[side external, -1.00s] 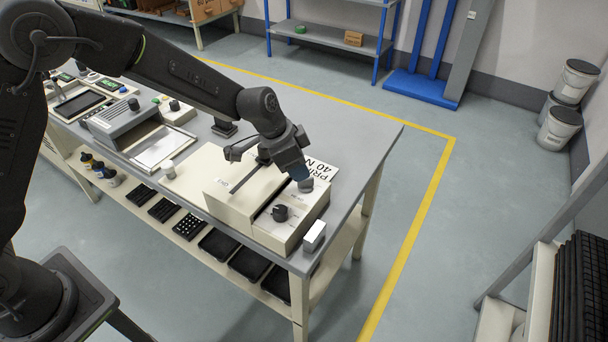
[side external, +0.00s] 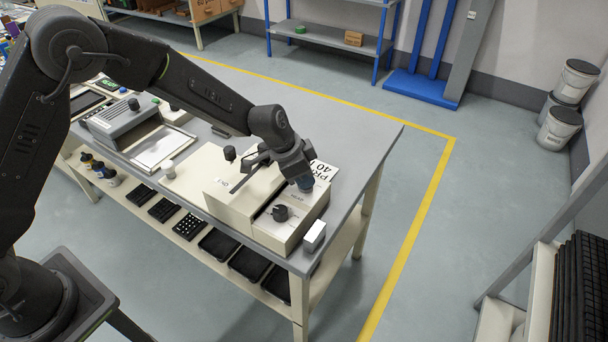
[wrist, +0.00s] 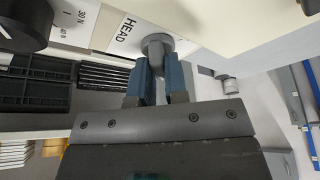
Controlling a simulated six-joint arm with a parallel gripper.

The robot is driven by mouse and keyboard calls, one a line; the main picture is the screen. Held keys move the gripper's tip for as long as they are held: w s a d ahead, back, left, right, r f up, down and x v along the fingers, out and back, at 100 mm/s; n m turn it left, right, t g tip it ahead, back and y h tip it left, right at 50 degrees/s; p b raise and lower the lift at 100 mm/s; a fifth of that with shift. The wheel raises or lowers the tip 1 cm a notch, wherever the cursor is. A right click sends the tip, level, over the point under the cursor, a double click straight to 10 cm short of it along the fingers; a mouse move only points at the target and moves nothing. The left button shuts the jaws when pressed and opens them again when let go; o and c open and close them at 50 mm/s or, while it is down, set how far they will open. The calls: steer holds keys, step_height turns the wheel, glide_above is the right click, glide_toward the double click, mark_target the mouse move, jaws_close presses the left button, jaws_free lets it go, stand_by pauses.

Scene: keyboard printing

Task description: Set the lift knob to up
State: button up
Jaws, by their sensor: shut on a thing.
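My gripper (side external: 304,184) is over the far end of the narrow cream control box (side external: 283,238). In the wrist view its two blue fingers (wrist: 158,66) are shut on a round grey knob (wrist: 157,42) beside the word HEAD. I take this as the lift knob; no "up" mark can be read. In the side view this knob is hidden behind the gripper. A black knob (side external: 281,213) stands nearer on the same box; in the wrist view it (wrist: 25,22) sits by the marks 30 N and 40 N.
A larger cream box (side external: 232,206) stands left of the control box, with a black knob (side external: 230,153) behind it. A small white block (side external: 314,236) is near the table corner. A printed card (side external: 323,170) lies behind the gripper. The table's right end is mostly clear.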

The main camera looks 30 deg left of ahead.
jaws_close()
steer(key=shift+n, duration=0.3)
steer(key=n+t+y, duration=0.1)
steer(key=n, duration=0.2)
steer(key=shift+r, duration=0.1)
steer(key=n+y, duration=0.1)
steer(key=n, duration=0.1)
steer(key=n+y, duration=0.1)
steer(key=n, duration=0.2)
steer(key=shift+d, duration=0.15)
steer(key=n+y, duration=0.1)
steer(key=n, duration=0.4)
steer(key=shift+y, duration=0.4)
steer(key=n+y, duration=0.1)
steer(key=n, duration=0.3)
steer(key=shift+d+g, duration=0.1)
steer(key=shift+g, duration=0.3)
steer(key=o, duration=0.6)
jaws_free()
steer(key=shift+y, duration=0.3)
steer(key=shift+o, duration=0.2)
